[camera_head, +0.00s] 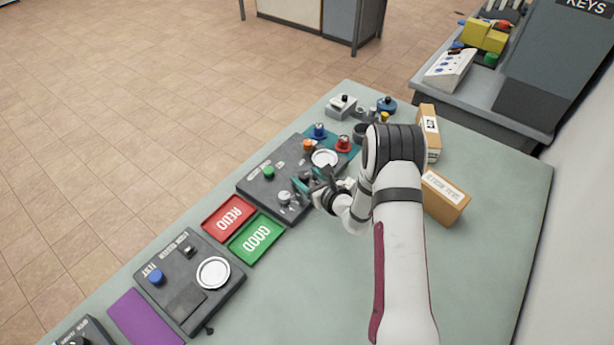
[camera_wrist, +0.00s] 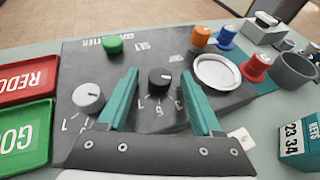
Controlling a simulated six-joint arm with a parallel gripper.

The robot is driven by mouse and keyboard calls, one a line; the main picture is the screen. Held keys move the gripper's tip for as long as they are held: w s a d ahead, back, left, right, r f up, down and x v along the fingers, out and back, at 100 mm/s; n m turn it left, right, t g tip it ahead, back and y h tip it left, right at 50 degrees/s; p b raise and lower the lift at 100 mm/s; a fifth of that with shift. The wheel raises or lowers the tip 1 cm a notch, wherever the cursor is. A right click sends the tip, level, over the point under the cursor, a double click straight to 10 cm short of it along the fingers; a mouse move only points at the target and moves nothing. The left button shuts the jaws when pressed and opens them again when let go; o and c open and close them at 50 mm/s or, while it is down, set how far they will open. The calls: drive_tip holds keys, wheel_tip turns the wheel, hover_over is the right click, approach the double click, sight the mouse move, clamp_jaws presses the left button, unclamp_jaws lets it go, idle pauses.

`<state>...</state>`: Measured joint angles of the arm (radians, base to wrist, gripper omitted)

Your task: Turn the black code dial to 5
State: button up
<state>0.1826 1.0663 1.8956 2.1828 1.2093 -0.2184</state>
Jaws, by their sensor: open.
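The black code dial (camera_wrist: 159,79) sits on a dark grey panel (camera_wrist: 130,60), with white numbers around its near side. In the wrist view it shows between the two teal fingers of my gripper (camera_wrist: 163,85), which are open and apart from each other. Which number its mark points to is too small to tell. A light grey dial (camera_wrist: 88,97) with numbers is left of my left finger. In the head view my gripper (camera_head: 312,183) is over the near part of the panel (camera_head: 262,186), and the black dial is hidden there.
A green button (camera_wrist: 112,43) and a round white dish (camera_wrist: 216,72) are on the panel. Red (camera_head: 229,218) and green (camera_head: 257,238) trays lie left of it. Orange, blue and red knobs (camera_head: 344,142) stand beyond. Boxes (camera_head: 443,195) stand right of my arm.

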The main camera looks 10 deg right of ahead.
drive_tip(key=shift+w, duration=0.15)
clamp_jaws()
drive_tip(key=shift+a+m+t+h, duration=0.3)
drive_tip(key=shift+m+t+h, duration=0.1)
drive_tip(key=shift+m+h, duration=1.2)
drive_tip(key=shift+h, duration=0.2)
unclamp_jaws()
